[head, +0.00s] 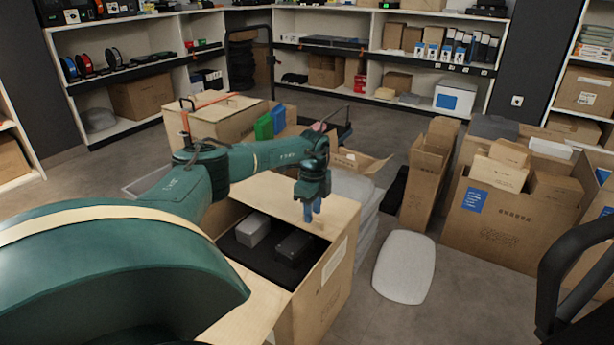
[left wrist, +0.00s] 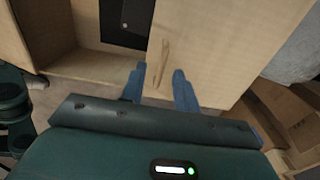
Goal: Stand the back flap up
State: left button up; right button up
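The open carton (head: 322,288) stands in front of me with dark contents inside. Its back flap (head: 282,187) is a plain light-brown panel along the far edge of the opening; it leans outward, and its exact angle is hard to tell. My left gripper (head: 310,212) points down at the flap's right part, its blue fingertips over the panel. In the left wrist view the fingers (left wrist: 163,82) are apart with nothing between them, in front of a broad cardboard panel (left wrist: 225,40) with a darker slot-like mark. I cannot tell whether they touch it. My right gripper is not in view.
Inside the carton are a light grey box (head: 253,229) and a dark one (head: 293,246). A near flap (head: 262,305) hangs toward me. A white rounded pad (head: 405,266) lies on the floor to the right. Other open cartons (head: 510,228) stand at right and behind.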

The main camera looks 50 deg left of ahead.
pick_arm(q)
jog(key=shift+f+b, duration=0.3)
jog(key=shift+f, duration=0.3)
jog(key=shift+r, duration=0.1)
jog(key=shift+w+d+f, duration=0.1)
jog(key=shift+f, duration=0.75)
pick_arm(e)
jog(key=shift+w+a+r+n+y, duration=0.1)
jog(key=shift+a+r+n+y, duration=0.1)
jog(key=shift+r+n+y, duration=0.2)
pick_arm(q)
jog(key=shift+c, duration=0.5)
jog(key=c, duration=0.6)
